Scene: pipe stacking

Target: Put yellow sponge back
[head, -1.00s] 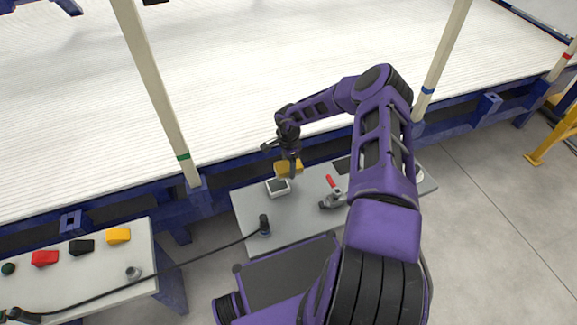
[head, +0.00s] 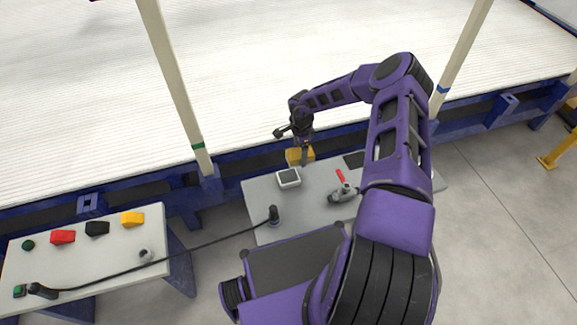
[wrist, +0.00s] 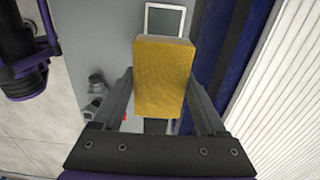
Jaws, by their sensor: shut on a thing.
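The yellow sponge (wrist: 163,75) is a block held between the two fingers of my gripper (wrist: 165,100) in the wrist view. In the head view the yellow sponge (head: 293,156) shows beneath my gripper (head: 303,150), over the back edge of the grey table (head: 262,202). The gripper is shut on it. Whether the sponge touches the table is hard to tell. A white tray with a dark inside (head: 289,177) lies just in front of the sponge. It also shows beyond the sponge in the wrist view (wrist: 150,22).
A red-handled tool (head: 343,190) and a black upright handle (head: 273,214) with a cable stand on the grey table. A left table (head: 100,255) holds red, black and yellow blocks (head: 132,219). Upright poles (head: 178,90) and a blue-framed white ribbed bed lie behind.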

